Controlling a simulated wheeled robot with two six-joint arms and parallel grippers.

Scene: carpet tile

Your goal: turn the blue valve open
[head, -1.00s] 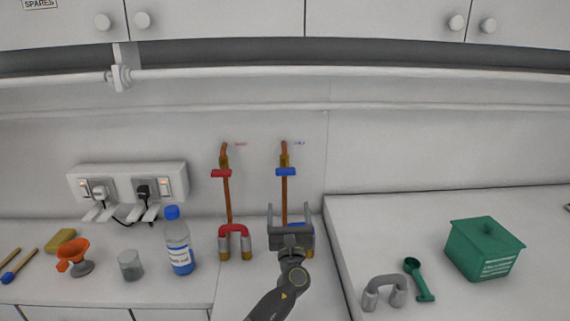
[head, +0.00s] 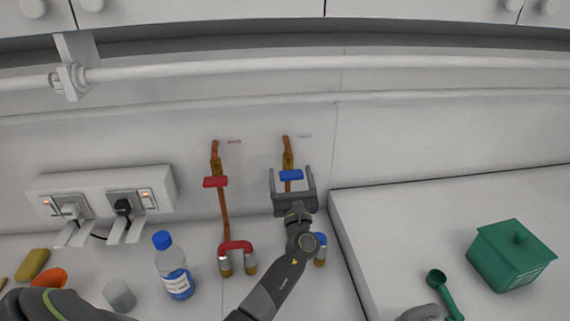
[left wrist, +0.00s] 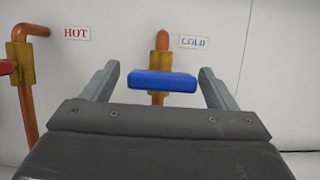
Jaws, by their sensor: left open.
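The blue valve handle (head: 291,175) is a short bar on a brass body on a copper pipe at the back wall. It lies crosswise to the pipe, beneath a COLD label in the left wrist view (left wrist: 162,82). My left gripper (head: 290,170) is open, its fingers pointing at the wall on either side of the handle. In the left wrist view a gap shows between each finger and the bar ends; I cannot tell the remaining depth. My right gripper is not in view.
A red valve handle (head: 215,182) is on the HOT pipe to the left. A socket box (head: 100,190) is on the wall. A green box (head: 512,255) stands on the raised counter at right.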

